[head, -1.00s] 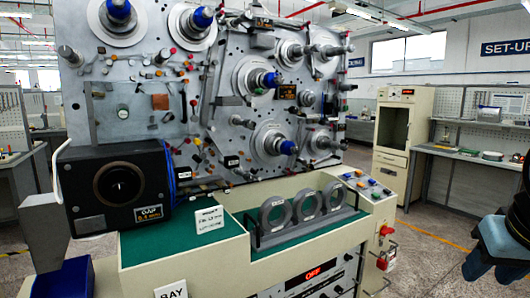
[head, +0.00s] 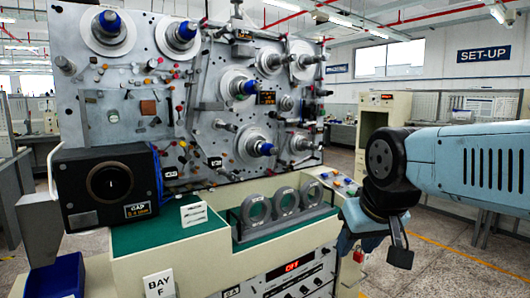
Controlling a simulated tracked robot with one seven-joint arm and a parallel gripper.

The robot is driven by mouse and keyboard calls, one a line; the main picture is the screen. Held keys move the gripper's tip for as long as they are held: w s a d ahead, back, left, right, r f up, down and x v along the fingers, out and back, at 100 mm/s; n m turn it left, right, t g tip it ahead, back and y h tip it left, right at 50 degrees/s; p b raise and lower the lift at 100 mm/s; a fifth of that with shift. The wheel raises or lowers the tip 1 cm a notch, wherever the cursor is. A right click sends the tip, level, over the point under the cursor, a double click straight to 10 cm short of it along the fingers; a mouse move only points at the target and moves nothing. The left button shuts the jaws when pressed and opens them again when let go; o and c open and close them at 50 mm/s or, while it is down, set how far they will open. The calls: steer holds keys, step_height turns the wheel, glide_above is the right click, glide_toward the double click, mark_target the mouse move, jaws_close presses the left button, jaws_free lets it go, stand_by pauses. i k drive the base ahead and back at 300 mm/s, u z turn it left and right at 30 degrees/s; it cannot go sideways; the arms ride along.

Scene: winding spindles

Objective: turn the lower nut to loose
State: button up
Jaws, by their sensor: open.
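The lowest blue nut (head: 265,149) on the grey machine panel sits at the centre of a pale round spindle flange. It is the lower of two blue nuts on the panel's right half; the upper one (head: 248,87) is above and slightly left. I see no mark that tells whether the lower nut is tight or loose. My gripper (head: 372,238) hangs below my dark wrist at the right, open and well apart from the nut. My wrist hides part of it, and its fingers are hard to make out.
Two more blue nuts (head: 110,21) show at the upper left. Pegs and rollers crowd the panel. Three grey rings (head: 285,201) stand in a rack on the green ledge (head: 145,233) below. A black gauge box (head: 105,188) juts out at left. A red display (head: 292,267) is lit.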

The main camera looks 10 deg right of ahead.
mark_target(264, 148)
steer(key=u, duration=0.1)
steer(key=i, duration=1)
steer(key=z, duration=0.1)
